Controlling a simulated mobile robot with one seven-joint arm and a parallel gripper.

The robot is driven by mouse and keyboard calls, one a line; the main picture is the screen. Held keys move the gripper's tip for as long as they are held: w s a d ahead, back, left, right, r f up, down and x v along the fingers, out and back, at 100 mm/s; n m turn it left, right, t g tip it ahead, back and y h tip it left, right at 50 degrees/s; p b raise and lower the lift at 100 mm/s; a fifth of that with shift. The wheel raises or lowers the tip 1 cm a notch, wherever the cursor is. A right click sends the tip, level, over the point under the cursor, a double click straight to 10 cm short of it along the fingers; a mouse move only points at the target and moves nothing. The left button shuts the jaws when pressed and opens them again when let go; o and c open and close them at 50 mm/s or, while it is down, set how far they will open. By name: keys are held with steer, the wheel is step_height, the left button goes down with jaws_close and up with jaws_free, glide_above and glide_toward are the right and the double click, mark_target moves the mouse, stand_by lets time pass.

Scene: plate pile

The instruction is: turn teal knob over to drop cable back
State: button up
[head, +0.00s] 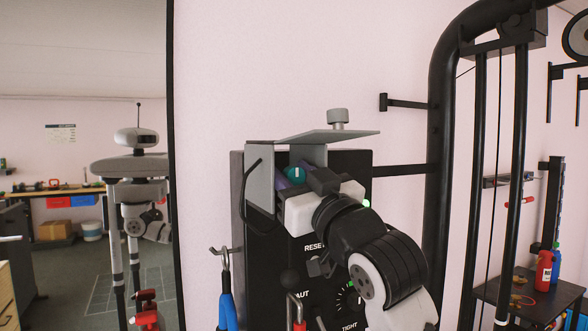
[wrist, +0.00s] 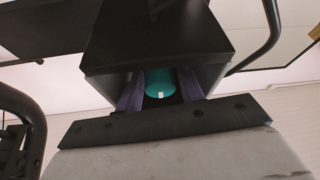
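The teal knob (head: 296,174) sits under a grey metal bracket (head: 260,190) on a black box. A white mark shows on the knob in the wrist view (wrist: 160,80). My gripper (head: 294,176) reaches in from the lower right, its purple fingers on either side of the knob. In the wrist view my gripper (wrist: 160,92) also has one finger left and one right of it; whether both touch it is unclear. A black cable (head: 243,205) loops down the bracket's left side; its upper end is partly hidden.
The black box's panel (head: 308,262) has lettering and a dial. Below left, a hook holds a blue-handled tool (head: 226,300). A black tubular frame (head: 440,130) stands close on the right, with a shelf (head: 530,290) beyond. A mirror on the left reflects the robot and room.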

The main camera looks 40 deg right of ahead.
steer(key=c, duration=0.7)
steer(key=shift+w+m, duration=0.1)
steer(key=shift+m, duration=0.5)
steer(key=m+h, duration=0.2)
steer(key=m, duration=0.2)
steer(key=shift+g+h, duration=0.3)
steer(key=shift+h, duration=0.1)
steer(key=m+g+h+p, duration=0.1)
steer(key=m+h, duration=0.1)
steer(key=m, duration=0.3)
steer(key=shift+m, duration=0.3)
steer(key=m+g+h, duration=0.1)
steer(key=m, duration=0.2)
steer(key=shift+m+g+p, duration=0.3)
steer(key=shift+m+g+h, duration=0.8)
steer(key=shift+m, duration=1.2)
steer(key=shift+d+f, duration=0.1)
